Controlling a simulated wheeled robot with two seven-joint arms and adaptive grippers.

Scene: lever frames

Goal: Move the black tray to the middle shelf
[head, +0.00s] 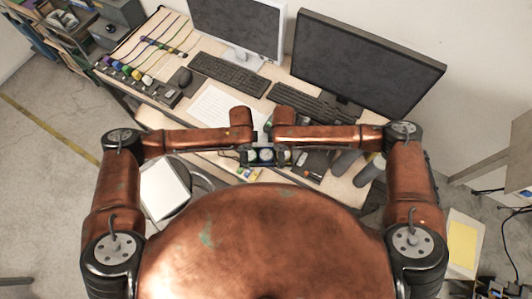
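My two copper arms reach in from both sides, and their ends meet above the near edge of the desk. My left gripper (249,156) and my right gripper (279,156) are small, dark and close together, and I cannot tell whether their fingers are open or shut. No black tray can be clearly made out. A dark flat thing (312,165) with small orange and light items on it lies on the desk just right of my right gripper, but I cannot tell what it is. A shelf unit (47,35) with binders and boxes stands at the far left; its middle shelf is not clear.
The wooden desk (344,190) holds two monitors (364,66), keyboards (229,74), a mouse (184,77), papers and a row of coloured cables. Dark cylinders stand at its right. A wooden table (492,152) is at right. Floor at left is open.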

